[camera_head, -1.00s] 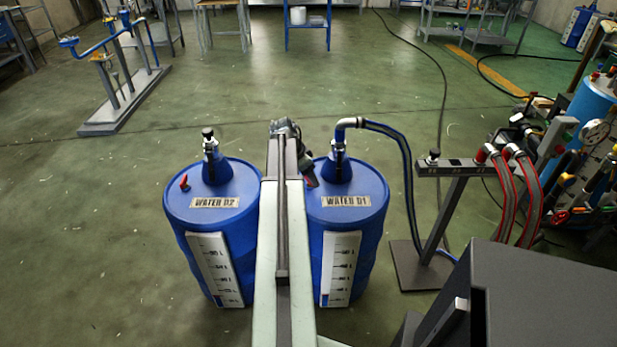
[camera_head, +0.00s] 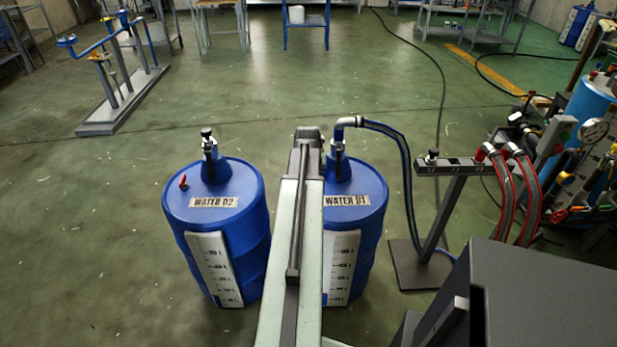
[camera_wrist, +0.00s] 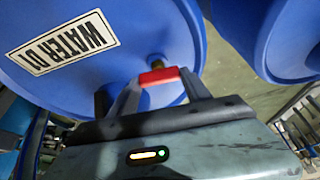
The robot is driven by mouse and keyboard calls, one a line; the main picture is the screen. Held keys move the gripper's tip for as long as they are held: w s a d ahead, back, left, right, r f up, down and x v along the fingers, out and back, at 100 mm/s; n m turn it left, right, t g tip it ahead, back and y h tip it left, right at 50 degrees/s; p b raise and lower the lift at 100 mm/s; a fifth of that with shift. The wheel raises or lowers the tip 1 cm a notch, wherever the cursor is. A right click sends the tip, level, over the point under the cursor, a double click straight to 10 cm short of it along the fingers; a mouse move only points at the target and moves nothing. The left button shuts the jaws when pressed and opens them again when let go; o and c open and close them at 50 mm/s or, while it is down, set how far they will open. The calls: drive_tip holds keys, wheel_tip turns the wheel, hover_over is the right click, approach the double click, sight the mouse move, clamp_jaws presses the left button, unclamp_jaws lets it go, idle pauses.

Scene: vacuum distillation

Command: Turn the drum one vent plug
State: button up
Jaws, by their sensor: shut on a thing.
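Drum one is the blue drum labelled WATER D1 (camera_head: 366,188), standing upright just right of my arm in the head view. Its top and label fill the left of the wrist view (camera_wrist: 110,75). The red vent plug (camera_wrist: 158,75) stands near the rim of its top, in the wrist view. My gripper (camera_wrist: 160,80) is shut on this plug, one finger at each side. My arm hides the plug and my gripper in the head view.
The blue drum WATER D2 (camera_head: 216,232), with a red plug (camera_head: 183,181), stands left of my arm. A hose (camera_head: 400,150) runs from drum one's outlet to a stand (camera_head: 440,195) on the right. Open floor lies to the left and beyond.

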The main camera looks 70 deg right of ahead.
drive_tip(key=n, duration=0.2)
drive_tip(key=n+t+y, duration=0.1)
drive_tip(key=n, duration=0.1)
drive_tip(key=n+t, duration=0.1)
drive_tip(key=n, duration=0.1)
drive_tip(key=shift+s+f+n+y, duration=0.1)
drive_tip(key=shift+s+n+y, duration=0.2)
drive_tip(key=shift+s, duration=0.1)
idle(0.4)
drive_tip(key=o, duration=1.4)
drive_tip(key=shift+c, duration=0.2)
drive_tip(key=shift+w, duration=0.1)
drive_tip(key=shift+r+p, duration=0.4)
drive_tip(key=shift+r, duration=0.05)
drive_tip(key=p+v, duration=0.6)
drive_tip(key=v, duration=0.1)
